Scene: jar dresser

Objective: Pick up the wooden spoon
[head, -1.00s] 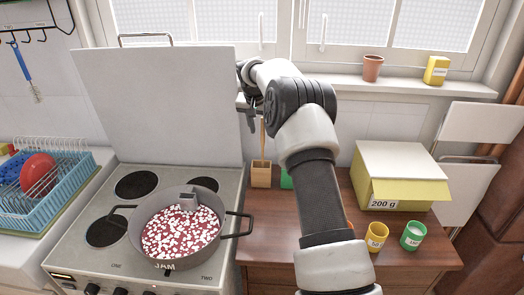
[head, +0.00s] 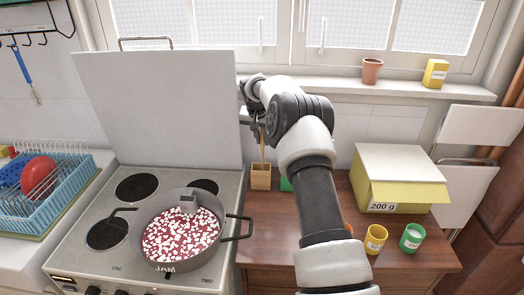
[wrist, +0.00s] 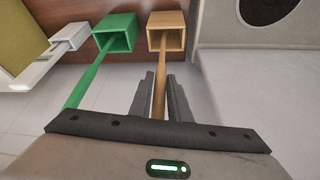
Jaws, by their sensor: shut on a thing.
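The wooden spoon (head: 262,146) stands upright with its lower end in a small wooden square holder (head: 261,178) on the dresser, just right of the stove. In the wrist view its brown handle (wrist: 159,98) runs from the wooden holder (wrist: 167,32) up between my fingers. My gripper (wrist: 160,82) is shut on the handle above the holder. In the head view my gripper (head: 256,122) is partly hidden by my own arm. The top of the spoon is hidden.
A green holder with a green handle (wrist: 88,72) stands beside the wooden one, with a white holder (wrist: 70,38) beyond. A pot (head: 180,232) is on the stove.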

